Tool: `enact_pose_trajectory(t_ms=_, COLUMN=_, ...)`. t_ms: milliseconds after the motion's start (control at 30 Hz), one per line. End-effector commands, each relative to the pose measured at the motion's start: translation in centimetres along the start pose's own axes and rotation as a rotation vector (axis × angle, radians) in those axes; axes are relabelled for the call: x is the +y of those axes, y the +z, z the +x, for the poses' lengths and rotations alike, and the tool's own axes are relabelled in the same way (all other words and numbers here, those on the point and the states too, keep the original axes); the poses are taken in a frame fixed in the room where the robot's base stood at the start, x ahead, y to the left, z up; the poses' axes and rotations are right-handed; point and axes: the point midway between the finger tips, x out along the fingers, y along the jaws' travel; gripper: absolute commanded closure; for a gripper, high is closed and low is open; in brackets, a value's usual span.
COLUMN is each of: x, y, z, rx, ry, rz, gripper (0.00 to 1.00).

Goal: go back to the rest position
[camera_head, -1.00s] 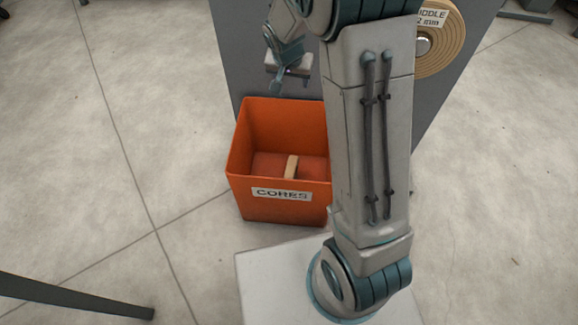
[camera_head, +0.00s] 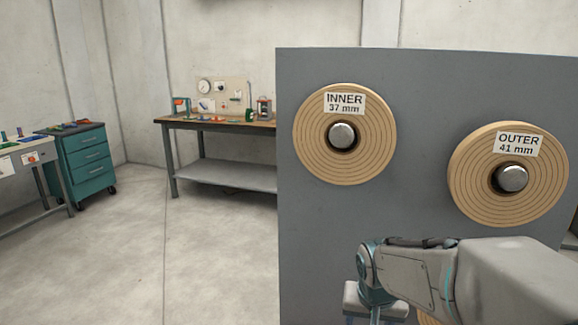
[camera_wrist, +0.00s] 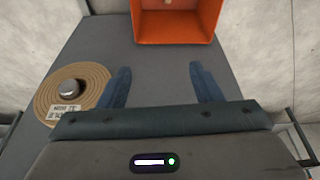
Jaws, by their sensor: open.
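My gripper (camera_wrist: 162,84) is open in the wrist view, its two blue fingers spread apart with nothing between them. An orange bin (camera_wrist: 175,42) lies beyond the fingertips at the top edge; the view cuts off most of it. A tan wound coil on a metal spindle (camera_wrist: 71,88) is left of the left finger, its label too small to read. In the head view my arm crosses the lower right, and my fingers cannot be made out there.
The grey panel (camera_head: 420,75) carries coils labelled INNER 37 mm (camera_head: 313,155) and OUTER 41 mm (camera_head: 467,190). A workbench (camera_head: 222,175) with tools and a teal drawer cabinet (camera_head: 88,168) stand behind at left. The floor (camera_head: 130,265) left of the panel is clear.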

Motion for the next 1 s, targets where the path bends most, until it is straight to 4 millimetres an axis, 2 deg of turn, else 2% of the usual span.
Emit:
enact_pose_trajectory(t_ms=33, x=0.4, y=0.4, z=-3.8, rx=-0.002, ry=-0.009, rz=-0.017, gripper=0.41)
enact_pose_trajectory(t_ms=100, x=0.8, y=1.6, z=-6.6, rx=-0.011, ry=-0.020, rz=-0.049, gripper=0.41)
enact_pose_trajectory(t_ms=200, x=1.3, y=3.3, z=-10.3, rx=-0.021, ry=-0.035, rz=-0.094, gripper=0.41)
enact_pose_trajectory(t_ms=300, x=1.6, y=4.9, z=-13.2, rx=-0.033, ry=-0.049, rz=-0.135, gripper=0.41)
enact_pose_trajectory(t_ms=400, x=1.9, y=6.2, z=-15.1, rx=-0.040, ry=-0.059, rz=-0.169, gripper=0.41)
enact_pose_trajectory(t_ms=533, x=1.8, y=7.3, z=-16.2, rx=-0.045, ry=-0.068, rz=-0.194, gripper=0.41)
enact_pose_trajectory(t_ms=733, x=1.8, y=7.7, z=-16.2, rx=-0.049, ry=-0.070, rz=-0.203, gripper=0.41)
enact_pose_trajectory(t_ms=833, x=1.8, y=7.6, z=-16.1, rx=-0.048, ry=-0.070, rz=-0.203, gripper=0.64)
enact_pose_trajectory(t_ms=1000, x=1.8, y=7.6, z=-16.2, rx=-0.048, ry=-0.070, rz=-0.202, gripper=0.64)
